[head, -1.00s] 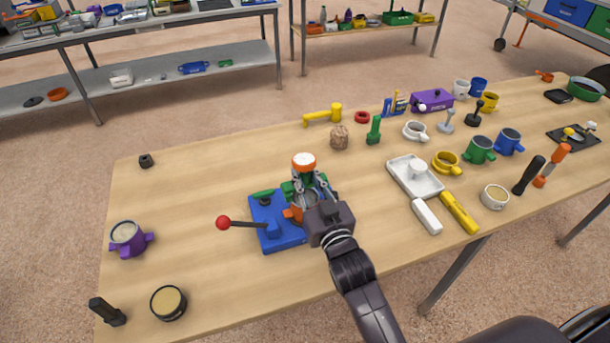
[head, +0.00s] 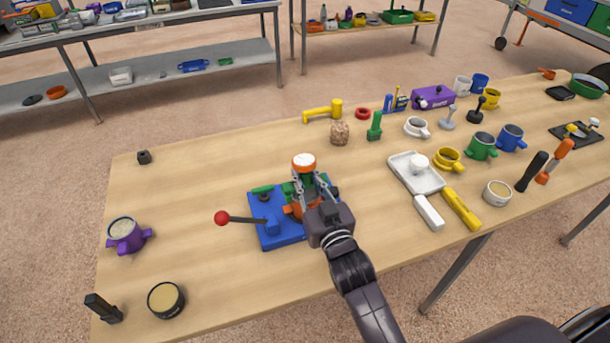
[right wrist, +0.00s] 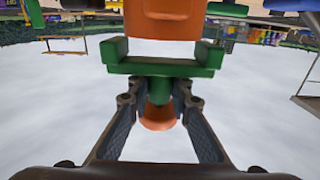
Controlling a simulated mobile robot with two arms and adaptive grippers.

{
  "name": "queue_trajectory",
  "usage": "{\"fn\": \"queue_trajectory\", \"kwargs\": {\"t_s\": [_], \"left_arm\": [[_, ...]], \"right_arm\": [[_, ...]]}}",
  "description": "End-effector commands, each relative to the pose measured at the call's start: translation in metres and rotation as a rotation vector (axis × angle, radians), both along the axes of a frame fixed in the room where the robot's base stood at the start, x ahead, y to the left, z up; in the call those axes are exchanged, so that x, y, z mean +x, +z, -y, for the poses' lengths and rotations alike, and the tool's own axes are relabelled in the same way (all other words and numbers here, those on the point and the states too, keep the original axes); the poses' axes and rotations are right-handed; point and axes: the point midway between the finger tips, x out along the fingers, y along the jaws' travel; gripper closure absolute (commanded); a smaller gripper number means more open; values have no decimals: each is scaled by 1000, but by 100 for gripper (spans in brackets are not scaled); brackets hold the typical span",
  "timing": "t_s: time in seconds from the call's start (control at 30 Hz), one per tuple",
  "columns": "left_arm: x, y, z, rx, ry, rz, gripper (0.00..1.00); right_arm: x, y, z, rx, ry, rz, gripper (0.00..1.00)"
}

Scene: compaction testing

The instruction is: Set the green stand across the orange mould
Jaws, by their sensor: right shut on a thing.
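The green stand (right wrist: 160,68) is held by my right gripper (right wrist: 159,94), whose fingers are shut around its stem in the right wrist view. An orange, white-topped cap (head: 304,161) shows at the stand's upper end in the head view. The orange mould (right wrist: 165,18) lies just beyond the stand's crossbar in the right wrist view, with the two short green posts to either side of its edge. A narrow light gap shows between crossbar and mould; I cannot tell whether the posts touch it. In the head view my right gripper (head: 311,187) partly hides both. My left gripper is out of view.
The mould stands on a blue base (head: 268,235) with a red-knobbed lever (head: 222,218). A purple mould (head: 126,236), a dark round tin (head: 166,300) and a white tray (head: 403,167) stand around. Bare table lies left of the base; the right side is crowded.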

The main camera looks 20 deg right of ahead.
Motion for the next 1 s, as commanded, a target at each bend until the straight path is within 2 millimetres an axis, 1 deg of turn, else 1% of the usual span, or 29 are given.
{"fn": "queue_trajectory", "kwargs": {"t_s": [0.57, 0.87, 0.9, 1.0], "left_arm": [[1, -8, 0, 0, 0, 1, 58], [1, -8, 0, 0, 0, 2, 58], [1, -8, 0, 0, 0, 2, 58], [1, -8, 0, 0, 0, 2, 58]], "right_arm": [[0, -11, 0, 0, 0, 2, 100], [0, -12, 0, 1, 0, 2, 100], [0, -12, 0, 0, 0, 2, 79], [0, -12, 0, 1, 0, 2, 68]]}}
